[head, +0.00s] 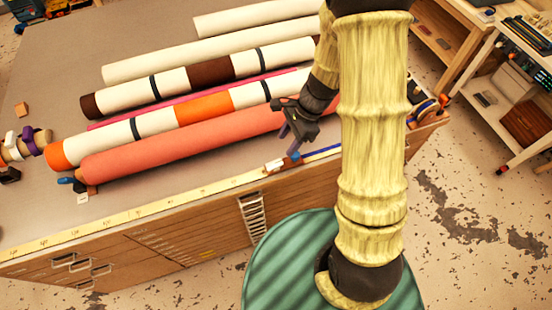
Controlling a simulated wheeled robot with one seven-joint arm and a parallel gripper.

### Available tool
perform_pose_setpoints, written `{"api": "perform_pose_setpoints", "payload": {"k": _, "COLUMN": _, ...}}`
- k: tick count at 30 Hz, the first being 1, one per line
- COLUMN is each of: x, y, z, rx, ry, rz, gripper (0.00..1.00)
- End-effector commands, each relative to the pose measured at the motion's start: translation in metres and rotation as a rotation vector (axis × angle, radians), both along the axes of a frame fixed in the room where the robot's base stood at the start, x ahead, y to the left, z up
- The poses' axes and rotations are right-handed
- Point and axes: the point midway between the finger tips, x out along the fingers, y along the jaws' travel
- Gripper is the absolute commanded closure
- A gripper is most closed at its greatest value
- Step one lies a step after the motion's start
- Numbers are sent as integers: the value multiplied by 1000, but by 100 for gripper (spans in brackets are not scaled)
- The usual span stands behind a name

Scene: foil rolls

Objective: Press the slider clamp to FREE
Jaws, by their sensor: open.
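The slider clamp seems to be the small blue piece (294,155) at the table's front edge, beside a small white label (274,165) with a red mark. It is too small for me to read FREE or any other lettering. My gripper (287,141) is dark, open and empty, and points down just above this spot. Its fingers partly cover the clamp, and I cannot tell whether they touch it. A blue strip (322,153) runs along the edge to the right and passes behind my arm.
A coral roll (180,147) lies just behind the gripper, with striped and cream rolls (200,50) beyond. A yellow ruler strip (130,210) follows the front edge. Another blue piece (65,181) and white tag (82,198) sit at the coral roll's left end. Bare table (50,90) lies at left.

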Motion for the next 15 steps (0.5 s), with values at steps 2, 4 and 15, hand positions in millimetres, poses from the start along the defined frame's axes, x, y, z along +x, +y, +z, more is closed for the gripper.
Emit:
{"api": "perform_pose_setpoints", "payload": {"k": 2, "x": -3, "y": 5, "z": -14, "rx": -1, "ry": 7, "rz": 0, "gripper": 55}}
{"api": "perform_pose_setpoints", "payload": {"k": 4, "x": -4, "y": 10, "z": -26, "rx": 0, "ry": 6, "rz": 0, "gripper": 55}}
{"api": "perform_pose_setpoints", "payload": {"k": 15, "x": -10, "y": 33, "z": -82, "rx": 0, "ry": 3, "rz": 0, "gripper": 55}}
